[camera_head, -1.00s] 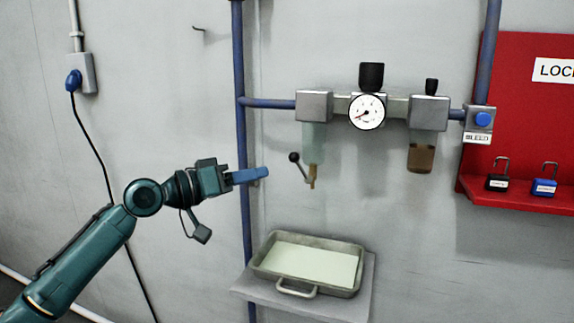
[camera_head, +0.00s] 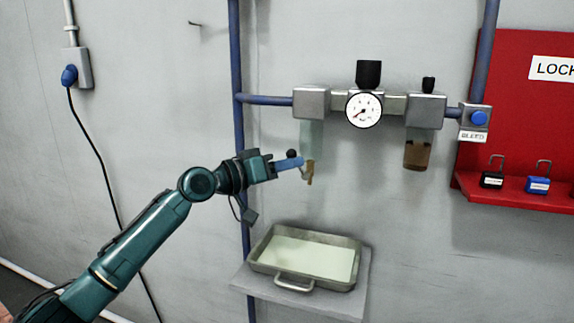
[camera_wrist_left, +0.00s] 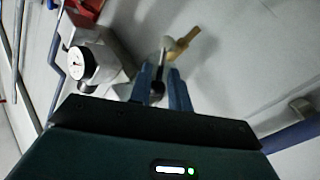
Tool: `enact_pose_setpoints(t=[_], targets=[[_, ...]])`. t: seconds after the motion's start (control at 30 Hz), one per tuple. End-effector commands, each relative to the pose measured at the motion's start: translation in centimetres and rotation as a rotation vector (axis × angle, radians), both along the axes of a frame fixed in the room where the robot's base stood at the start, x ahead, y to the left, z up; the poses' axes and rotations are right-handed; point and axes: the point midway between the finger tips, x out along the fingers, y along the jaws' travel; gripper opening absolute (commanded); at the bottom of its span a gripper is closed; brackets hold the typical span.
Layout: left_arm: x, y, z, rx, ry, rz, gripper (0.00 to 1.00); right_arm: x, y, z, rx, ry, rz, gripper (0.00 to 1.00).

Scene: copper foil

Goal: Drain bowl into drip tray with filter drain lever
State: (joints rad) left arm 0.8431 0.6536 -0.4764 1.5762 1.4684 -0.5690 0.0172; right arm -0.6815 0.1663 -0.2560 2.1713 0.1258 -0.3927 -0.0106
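The clear filter bowl (camera_head: 312,138) hangs under the left block of the wall unit, with a brass drain fitting (camera_head: 310,176) at its bottom. The drain lever's dark knob (camera_head: 291,154) shows just above my left gripper's blue fingers (camera_head: 294,163). In the wrist view the lever knob (camera_wrist_left: 157,88) lies between the two spread fingers (camera_wrist_left: 161,84), with gaps visible beside it. The brass fitting (camera_wrist_left: 187,44) is just beyond. The metal drip tray (camera_head: 262,266), with a pale inside, sits below the bowl on a shelf. My right gripper is not in view.
A pressure gauge (camera_head: 364,109) and an amber-brown bowl (camera_head: 417,155) are to the right on the same unit. A blue vertical pipe (camera_head: 237,60) runs behind my left gripper. A red lockout board (camera_head: 530,110) with padlocks is at far right.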

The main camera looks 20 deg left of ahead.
Motion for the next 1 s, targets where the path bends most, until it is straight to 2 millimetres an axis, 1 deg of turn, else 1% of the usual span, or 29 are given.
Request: enact_pose_setpoints(t=[0.03, 0.2, 0.23, 0.47, 0.53, 0.7, 0.8, 0.87, 1.0], targets=[[0.0, 0.0, 0.0, 0.0, 0.0, 0.0, 0.15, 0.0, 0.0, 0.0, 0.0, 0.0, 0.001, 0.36], [0.0, 0.0, 0.0, 0.0, 0.0, 0.0, 0.01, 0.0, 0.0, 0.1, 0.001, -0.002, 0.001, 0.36], [0.0, 0.1, 0.0, -0.001, -0.001, 0.0, 0.0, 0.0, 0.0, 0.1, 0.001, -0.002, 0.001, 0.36], [0.0, 0.1, 0.2, 0.0, -0.002, 0.002, 0.0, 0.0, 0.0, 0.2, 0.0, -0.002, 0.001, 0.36], [0.0, 0.0, 0.5, 0.016, -0.004, 0.002, 0.0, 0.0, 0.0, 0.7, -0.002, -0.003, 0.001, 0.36], [0.0, -0.4, 1.6, 0.153, -0.01, 0.002, 0.0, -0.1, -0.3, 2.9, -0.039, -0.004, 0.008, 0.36], [0.0, -0.7, 1.9, 0.239, -0.012, 0.003, 0.0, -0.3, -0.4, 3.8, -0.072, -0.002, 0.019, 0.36], [0.0, -0.9, 1.9, 0.279, -0.014, 0.003, 0.0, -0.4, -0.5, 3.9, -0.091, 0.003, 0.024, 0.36], [0.0, -1.1, 1.7, 0.336, -0.017, 0.004, 0.0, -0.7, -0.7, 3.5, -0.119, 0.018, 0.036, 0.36]])
